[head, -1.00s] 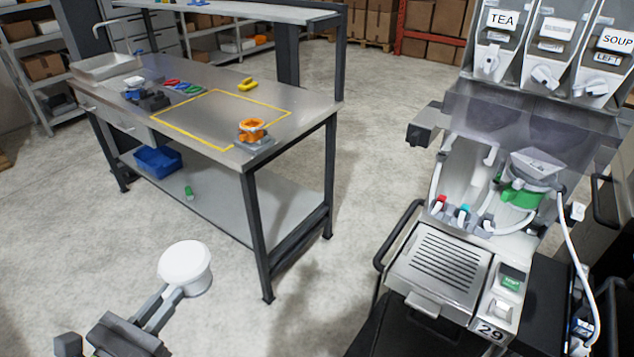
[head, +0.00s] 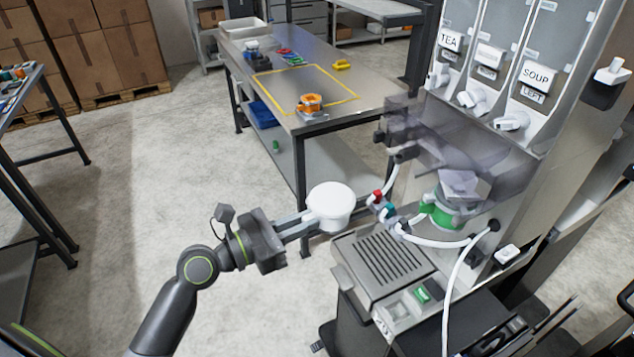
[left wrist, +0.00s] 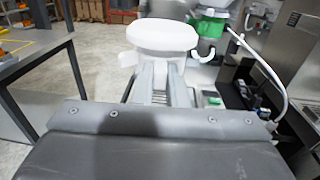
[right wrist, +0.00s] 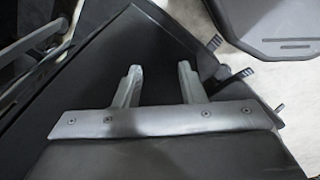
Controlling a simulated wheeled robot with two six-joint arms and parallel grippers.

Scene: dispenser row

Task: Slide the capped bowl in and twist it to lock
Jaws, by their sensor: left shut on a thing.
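The white capped bowl (head: 331,203) is upright in the jaws of my left gripper (head: 306,219). In the left wrist view the bowl (left wrist: 163,38) sits at the fingertips, and its lid hides the inside. It is held in the air, left of the dispenser (head: 480,130) and apart from it. The green-collared holder (head: 440,212) with a grey part above it is inside the dispenser's bay, right of the bowl. My right gripper (right wrist: 160,82) shows only in the right wrist view, open and empty, its fingers apart.
A drip grille (head: 385,262) lies below the bay. Red- and teal-tipped hoses (head: 385,208) run between bowl and holder, and a white hose loops down the right. A steel workbench (head: 330,75) with an orange part (head: 311,103) stands behind.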

